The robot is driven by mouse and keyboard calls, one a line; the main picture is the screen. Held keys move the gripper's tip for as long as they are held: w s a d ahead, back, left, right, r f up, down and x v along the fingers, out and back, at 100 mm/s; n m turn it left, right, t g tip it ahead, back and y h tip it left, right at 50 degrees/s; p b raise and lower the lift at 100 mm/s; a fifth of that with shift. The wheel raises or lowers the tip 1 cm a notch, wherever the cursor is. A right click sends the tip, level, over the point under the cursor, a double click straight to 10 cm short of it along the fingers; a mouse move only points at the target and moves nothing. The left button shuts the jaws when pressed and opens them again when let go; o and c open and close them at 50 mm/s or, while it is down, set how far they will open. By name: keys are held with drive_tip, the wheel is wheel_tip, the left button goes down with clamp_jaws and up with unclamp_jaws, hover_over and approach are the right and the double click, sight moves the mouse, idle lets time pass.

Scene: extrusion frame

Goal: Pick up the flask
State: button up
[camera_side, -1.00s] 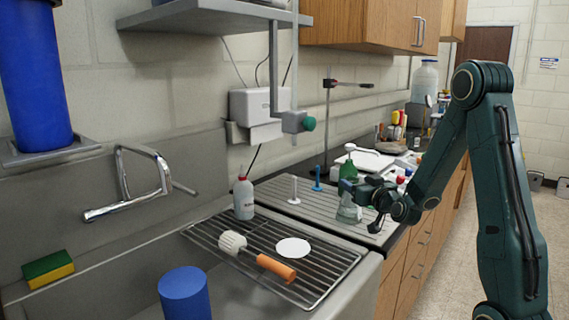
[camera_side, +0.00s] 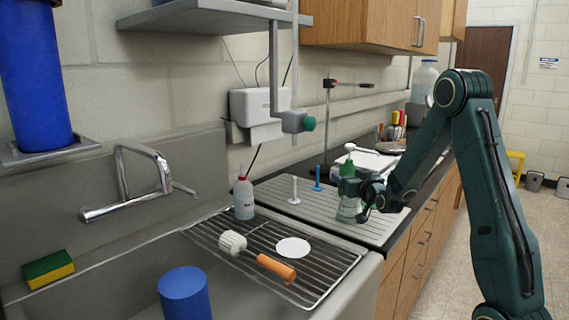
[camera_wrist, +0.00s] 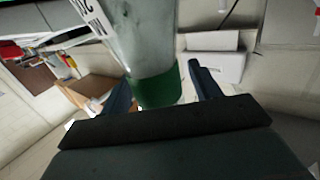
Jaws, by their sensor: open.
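The flask (camera_side: 347,211) is clear glass and stands upright on the grey ribbed draining board (camera_side: 380,227) in the side view. In the wrist view the flask (camera_wrist: 145,40) shows as a clear body with dark printed marks and a green end. My gripper (camera_side: 357,191) is at the flask's upper part in the side view, partly covering it. In the wrist view the open fingers of my gripper (camera_wrist: 160,78) lie on either side of the green end. Gaps show beside it, and I cannot tell if either finger touches it.
A white bottle with a red cap (camera_side: 244,198), a white peg (camera_side: 294,189) and a blue peg (camera_side: 317,179) stand to the left. A wire rack (camera_side: 322,262) with a brush (camera_side: 233,243) lies in front.

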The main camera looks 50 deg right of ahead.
drive_tip(key=c, duration=1.3)
drive_tip(key=shift+r, duration=0.1)
drive_tip(key=shift+c, duration=0.2)
wheel_tip(320, 180, up, 20)
idle(0.5)
